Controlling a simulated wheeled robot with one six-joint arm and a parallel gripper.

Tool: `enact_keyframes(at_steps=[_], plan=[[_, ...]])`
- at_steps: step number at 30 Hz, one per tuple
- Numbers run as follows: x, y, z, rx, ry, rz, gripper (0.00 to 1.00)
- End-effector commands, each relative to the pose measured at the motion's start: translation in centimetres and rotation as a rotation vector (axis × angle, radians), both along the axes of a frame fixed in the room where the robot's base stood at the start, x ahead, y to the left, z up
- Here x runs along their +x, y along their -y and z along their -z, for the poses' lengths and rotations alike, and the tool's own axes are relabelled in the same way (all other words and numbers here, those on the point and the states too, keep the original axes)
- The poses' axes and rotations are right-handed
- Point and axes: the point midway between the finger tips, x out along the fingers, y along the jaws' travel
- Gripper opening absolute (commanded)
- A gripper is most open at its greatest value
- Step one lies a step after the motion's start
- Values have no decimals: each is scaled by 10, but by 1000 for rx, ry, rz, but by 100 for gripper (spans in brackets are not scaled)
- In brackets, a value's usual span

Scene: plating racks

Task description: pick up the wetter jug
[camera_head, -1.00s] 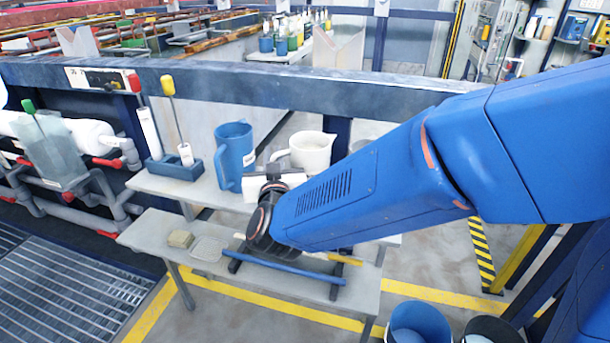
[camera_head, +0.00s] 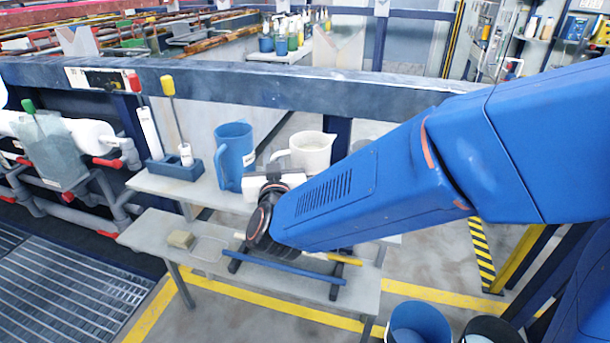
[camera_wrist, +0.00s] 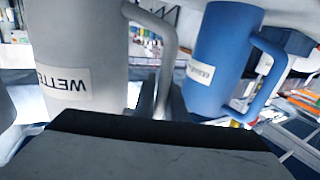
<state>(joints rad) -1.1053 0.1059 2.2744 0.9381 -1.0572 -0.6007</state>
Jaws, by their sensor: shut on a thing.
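The wetter jug (camera_head: 315,150) is pale cream with a side handle and stands upright above the upper grey shelf. In the wrist view the same jug (camera_wrist: 88,40) is large at the left, its label reading upside down. My gripper (camera_wrist: 168,102) is shut on its handle. In the head view my gripper (camera_head: 274,172) is at the handle side, left of the jug, and my arm hides the jug's lower part and base. I cannot tell whether the base touches the shelf. A blue jug (camera_head: 234,155) stands to the left, apart from the gripper; it also shows in the wrist view (camera_wrist: 222,50).
A blue holder (camera_head: 175,168) with upright tools stands left of the blue jug. A thick blue-grey rail (camera_head: 230,88) runs behind the jugs.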

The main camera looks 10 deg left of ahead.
Motion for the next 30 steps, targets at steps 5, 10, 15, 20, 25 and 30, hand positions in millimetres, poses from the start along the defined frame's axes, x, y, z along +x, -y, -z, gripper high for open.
enact_keyframes(at_steps=[5,10,15,20,25,30], plan=[[0,0,0,-1,0,0,0],[0,0,0,-1,0,1,0],[0,0,-1,1,2,0,0],[0,0,-4,1,3,0,0],[0,0,-21,4,4,1,0],[0,0,-54,7,4,1,0]])
